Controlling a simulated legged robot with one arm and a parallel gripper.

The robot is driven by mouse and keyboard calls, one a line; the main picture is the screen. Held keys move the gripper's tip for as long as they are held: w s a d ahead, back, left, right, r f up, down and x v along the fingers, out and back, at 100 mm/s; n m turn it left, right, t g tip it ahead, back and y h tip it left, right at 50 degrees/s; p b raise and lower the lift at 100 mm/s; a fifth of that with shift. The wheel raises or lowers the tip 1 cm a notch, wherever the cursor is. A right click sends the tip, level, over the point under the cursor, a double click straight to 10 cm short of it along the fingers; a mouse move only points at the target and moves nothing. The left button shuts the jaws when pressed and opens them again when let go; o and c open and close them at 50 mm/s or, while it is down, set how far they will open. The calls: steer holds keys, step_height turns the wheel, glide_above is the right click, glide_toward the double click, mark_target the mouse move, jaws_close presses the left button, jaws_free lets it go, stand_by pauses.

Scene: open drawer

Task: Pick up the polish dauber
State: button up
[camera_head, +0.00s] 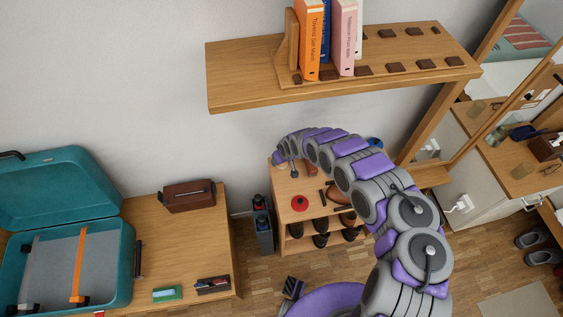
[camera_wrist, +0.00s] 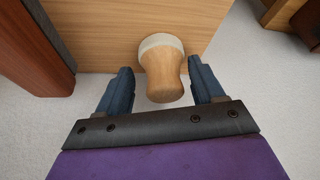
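The polish dauber (camera_wrist: 163,72) shows in the wrist view, with a wooden handle pointing towards me and a pale, cream-coloured head at its far end against a wooden surface (camera_wrist: 110,25). My gripper (camera_wrist: 160,66) is open, with one dark finger on each side of the handle. A gap shows between each finger and the dauber, so neither seems to touch it. In the head view my gripper (camera_head: 280,156) is at the back of the small wooden shoe rack (camera_head: 283,207), near the wall. I cannot make out the dauber there.
In the wrist view a reddish-brown block (camera_wrist: 33,50) stands close on the left. On the rack top are a red disc (camera_head: 299,203) and brown items. A wall shelf (camera_head: 245,88) with books hangs above. A teal suitcase (camera_head: 62,195) lies open at left.

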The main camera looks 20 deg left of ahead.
steer(key=shift+d+r, duration=0.15)
steer(key=shift+d, duration=0.05)
steer(key=shift+c, duration=1.4)
steer(key=shift+s+a+f, duration=0.1)
steer(key=shift+a+f, duration=0.05)
steer(key=shift+a, duration=0.3)
steer(key=shift+s+a+f, duration=0.1)
steer(key=shift+a+f, duration=0.05)
steer(key=shift+a, duration=0.25)
steer(key=c, duration=0.6)
steer(key=shift+d, duration=0.3)
steer(key=shift+d+r, duration=0.2)
steer(key=shift+d, duration=0.15)
steer(key=shift+r+p, duration=0.5)
steer(key=shift+r, duration=0.05)
steer(key=r, duration=0.2)
steer(key=r+p, duration=0.1)
steer(key=r, duration=0.1)
steer(key=r+p, duration=0.1)
steer(key=shift+a+r, duration=0.3)
steer(key=shift+r, duration=0.1)
steer(key=s+d+p, duration=0.5)
steer(key=s+p, duration=0.1)
steer(key=s, duration=0.2)
steer(key=s+d+p, duration=0.5)
steer(key=s+p, duration=0.2)
steer(key=s, duration=0.2)
steer(key=shift+d, duration=0.25)
steer(key=shift+w+f, duration=0.1)
